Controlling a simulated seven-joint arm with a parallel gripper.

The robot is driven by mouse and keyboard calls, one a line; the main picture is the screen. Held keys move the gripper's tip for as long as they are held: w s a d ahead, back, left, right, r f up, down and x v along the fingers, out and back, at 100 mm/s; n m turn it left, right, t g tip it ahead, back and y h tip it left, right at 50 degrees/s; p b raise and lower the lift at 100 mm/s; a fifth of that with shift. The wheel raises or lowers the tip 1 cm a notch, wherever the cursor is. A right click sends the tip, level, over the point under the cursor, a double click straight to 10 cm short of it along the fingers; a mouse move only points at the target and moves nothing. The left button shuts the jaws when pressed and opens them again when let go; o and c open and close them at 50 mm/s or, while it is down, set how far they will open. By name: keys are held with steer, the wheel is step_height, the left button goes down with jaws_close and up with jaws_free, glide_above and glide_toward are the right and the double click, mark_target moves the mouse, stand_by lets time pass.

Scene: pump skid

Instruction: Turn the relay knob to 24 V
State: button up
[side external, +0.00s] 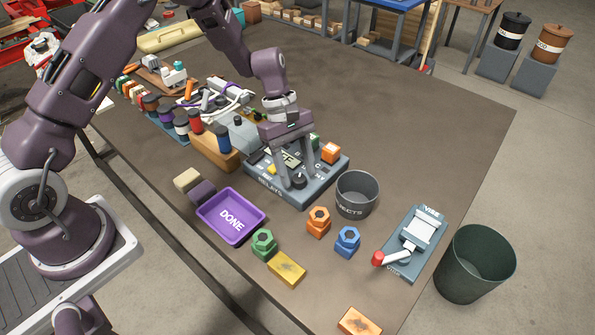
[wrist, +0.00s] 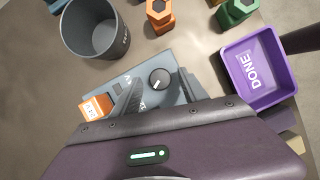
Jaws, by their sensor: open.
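The relay panel (side external: 313,192), a blue-grey box marked RELAYS, sits on the table with a small display (side external: 289,159) on top. Its dark round knob (side external: 298,182) is near the front edge; the wrist view shows the knob (wrist: 160,79) with a short white mark toward its lower left. My gripper (side external: 290,182) points down over the panel, open, its fingers close around the knob. In the wrist view my gripper (wrist: 160,92) has a finger to either side of the knob. I cannot tell whether they touch it. The scale lettering is too small to read.
An orange relay block (side external: 330,152) stands on the panel. A grey rejects bin (side external: 356,195) stands close to its right. A purple DONE tray (side external: 231,216) lies in front left. The far right tabletop is clear.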

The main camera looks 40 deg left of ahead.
steer(key=shift+s+d+f, duration=0.1)
steer(key=shift+d+f, duration=0.05)
steer(key=shift+f, duration=0.25)
steer(key=shift+c, duration=0.3)
jaws_close()
steer(key=m+g, duration=0.1)
steer(key=m, duration=0.2)
steer(key=m+y, duration=0.1)
steer(key=m, duration=0.2)
steer(key=shift+w+d+g, duration=0.1)
steer(key=shift+w+g, duration=0.1)
steer(key=shift+g, duration=0.2)
steer(key=m+y, duration=0.1)
steer(key=m, duration=0.1)
steer(key=m+g+y, duration=0.1)
steer(key=m, duration=0.2)
steer(key=shift+d+m, duration=0.15)
steer(key=shift+m, duration=0.15)
steer(key=shift+r+m, duration=0.1)
steer(key=shift+m, duration=0.2)
